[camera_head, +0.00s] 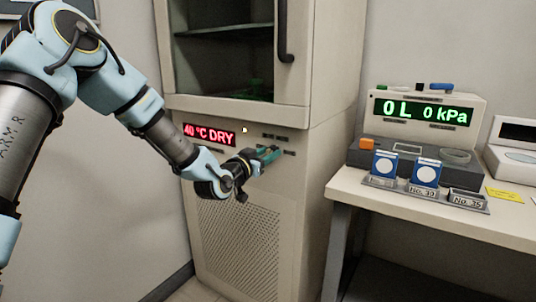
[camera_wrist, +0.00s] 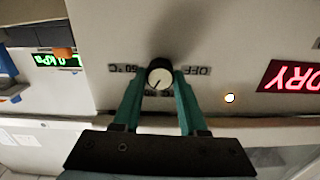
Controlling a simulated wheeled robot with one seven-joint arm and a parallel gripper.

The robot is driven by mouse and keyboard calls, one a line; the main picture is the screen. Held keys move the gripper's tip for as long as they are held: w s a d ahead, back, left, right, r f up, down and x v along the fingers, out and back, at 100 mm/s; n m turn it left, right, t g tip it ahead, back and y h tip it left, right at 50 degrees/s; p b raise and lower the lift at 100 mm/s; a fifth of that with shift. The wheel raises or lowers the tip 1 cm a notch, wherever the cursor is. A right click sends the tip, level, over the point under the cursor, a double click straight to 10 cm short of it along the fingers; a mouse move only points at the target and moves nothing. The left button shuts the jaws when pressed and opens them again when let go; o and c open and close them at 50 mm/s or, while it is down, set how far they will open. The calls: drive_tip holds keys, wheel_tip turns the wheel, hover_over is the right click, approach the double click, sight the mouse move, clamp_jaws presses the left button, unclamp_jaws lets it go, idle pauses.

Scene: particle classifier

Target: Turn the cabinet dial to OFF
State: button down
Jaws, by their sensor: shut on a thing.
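The cabinet dial (camera_wrist: 160,73) is a round knob with a white face and black rim in the wrist view. A dark pointer line on its face seems to run toward the lower left, away from the OFF label (camera_wrist: 197,71). OFF appears upside down to the right of the dial, and a 60 °C label (camera_wrist: 127,69) is to the left. A label below the dial is partly hidden. My gripper (camera_wrist: 158,88) has its green fingers on either side of the dial, shut on it. In the head view my gripper (camera_head: 268,154) is at the cabinet's front panel, hiding the dial.
The cabinet (camera_head: 290,190) has a red display (camera_head: 209,135) reading 40 °C DRY, and a small lit lamp (camera_head: 244,130). Above is a glazed door with a black handle (camera_head: 284,35). A table (camera_head: 440,215) with instruments stands to the right.

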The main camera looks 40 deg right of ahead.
idle(0.4)
drive_tip(key=n+b, duration=0.1)
drive_tip(key=n, duration=0.4)
drive_tip(key=shift+n, duration=0.4)
drive_tip(key=n, duration=0.6)
drive_tip(key=shift+w+f, duration=0.1)
drive_tip(key=shift+w, duration=0.05)
drive_tip(key=n, duration=1.2)
drive_tip(key=shift+f, duration=0.1)
drive_tip(key=shift+c, duration=2.2)
unclamp_jaws()
